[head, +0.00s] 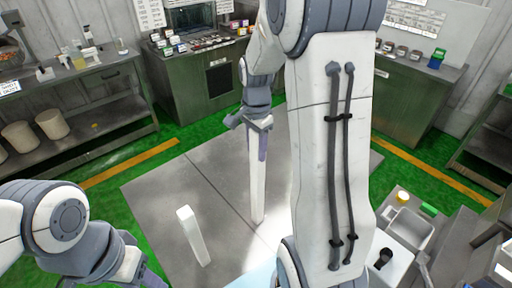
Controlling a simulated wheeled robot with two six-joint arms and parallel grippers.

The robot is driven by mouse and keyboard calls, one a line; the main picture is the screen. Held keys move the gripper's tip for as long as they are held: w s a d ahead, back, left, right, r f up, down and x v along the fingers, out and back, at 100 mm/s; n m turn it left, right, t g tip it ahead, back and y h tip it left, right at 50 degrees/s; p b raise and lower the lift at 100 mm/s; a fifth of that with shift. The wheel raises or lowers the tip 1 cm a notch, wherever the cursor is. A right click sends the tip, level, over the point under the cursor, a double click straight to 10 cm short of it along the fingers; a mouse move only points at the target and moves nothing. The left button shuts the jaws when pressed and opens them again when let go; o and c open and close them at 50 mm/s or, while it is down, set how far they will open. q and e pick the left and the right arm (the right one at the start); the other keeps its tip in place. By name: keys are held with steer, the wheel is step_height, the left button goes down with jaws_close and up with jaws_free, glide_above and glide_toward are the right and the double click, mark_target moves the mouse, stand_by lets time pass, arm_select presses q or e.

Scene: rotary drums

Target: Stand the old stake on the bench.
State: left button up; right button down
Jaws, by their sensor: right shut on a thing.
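My right gripper (257,127) is shut on a long pale stake (257,190), which hangs upright below it over the grey floor plate. I cannot tell whether its lower end touches the plate. A second, shorter-looking pale post (193,235) stands slightly tilted on the plate to the left; I cannot tell which of the two is the old one. A metal bench (105,75) with a lower shelf runs along the left wall. My left arm shows at the lower left, but its gripper is out of the picture.
Glassware and bottles stand on the left bench, and pale buckets (52,124) on its shelf. A metal cabinet (205,95) with small jars stands at the back, another (415,95) at the back right. Containers (405,230) crowd the lower right. Green floor surrounds the grey plate (165,190).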

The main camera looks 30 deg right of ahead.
steer(key=shift+c, duration=2)
jaws_free()
steer(key=shift+r, duration=0.6)
step_height(320, 180, up, 11)
steer(key=shift+r+b, duration=0.1)
steer(key=shift+b, duration=0.7)
steer(key=s+a+f+n, duration=0.1)
steer(key=a+n, duration=0.3)
steer(key=a, duration=0.2)
steer(key=s+a+f+n, duration=0.2)
steer(key=a+n, duration=0.1)
steer(key=a, duration=0.3)
steer(key=s+a+f+n, duration=0.3)
steer(key=s+a+n, duration=0.3)
steer(key=s+n, duration=0.2)
steer(key=s+a+f+n+y, duration=0.1)
steer(key=s+a+f+n, duration=0.3)
steer(key=s+a+n, duration=0.3)
steer(key=shift+s+f+n, duration=0.2)
steer(key=shift+s+n, duration=0.7)
steer(key=shift+s, duration=0.2)
